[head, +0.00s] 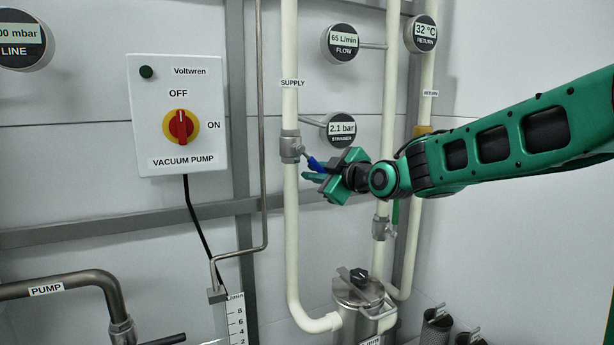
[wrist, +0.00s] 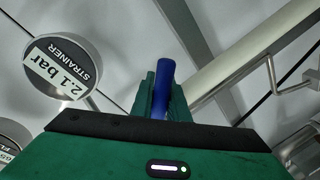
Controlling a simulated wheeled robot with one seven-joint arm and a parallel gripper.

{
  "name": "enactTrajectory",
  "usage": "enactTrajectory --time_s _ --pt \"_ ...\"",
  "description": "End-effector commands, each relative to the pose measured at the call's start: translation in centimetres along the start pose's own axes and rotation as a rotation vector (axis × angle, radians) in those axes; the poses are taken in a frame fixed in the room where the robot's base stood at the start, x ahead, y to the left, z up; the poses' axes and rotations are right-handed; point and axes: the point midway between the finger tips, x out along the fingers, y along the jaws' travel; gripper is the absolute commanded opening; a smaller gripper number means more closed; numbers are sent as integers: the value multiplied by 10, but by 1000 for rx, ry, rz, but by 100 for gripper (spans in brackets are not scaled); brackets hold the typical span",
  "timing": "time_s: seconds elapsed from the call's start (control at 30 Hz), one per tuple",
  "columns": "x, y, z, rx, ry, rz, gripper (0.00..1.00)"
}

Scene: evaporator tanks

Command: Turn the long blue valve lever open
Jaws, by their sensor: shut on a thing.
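The blue valve lever (head: 314,163) sticks out from a grey metal valve body (head: 291,147) on the pale SUPPLY pipe (head: 291,207). In the head view it slants down and to the right from the valve. My gripper (head: 322,172) is at the lever from the right, its fingers shut on it. In the wrist view the blue lever (wrist: 163,82) stands between the two green fingers (wrist: 164,98). My gripper partly hides the lever's outer part in both views.
The STRAINER gauge (head: 341,129) is close above my gripper. A second valve (head: 381,228) with a green lever sits on the middle pipe, below right. The strainer vessel (head: 362,300) stands below. The vacuum pump box (head: 177,115) is on the wall at left.

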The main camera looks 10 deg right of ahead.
Motion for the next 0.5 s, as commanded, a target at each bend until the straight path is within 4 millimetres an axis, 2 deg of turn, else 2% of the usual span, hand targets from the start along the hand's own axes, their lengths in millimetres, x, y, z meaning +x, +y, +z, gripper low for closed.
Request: enactTrajectory --time_s 0.23,0.27,0.33,0.5 --pt "0 -2 5 1 -9 -5 0" --pt "0 -2 4 0 -9 -5 17" --pt "-1 -1 5 0 -9 -4 33" --pt "-1 0 4 0 -6 -1 33"
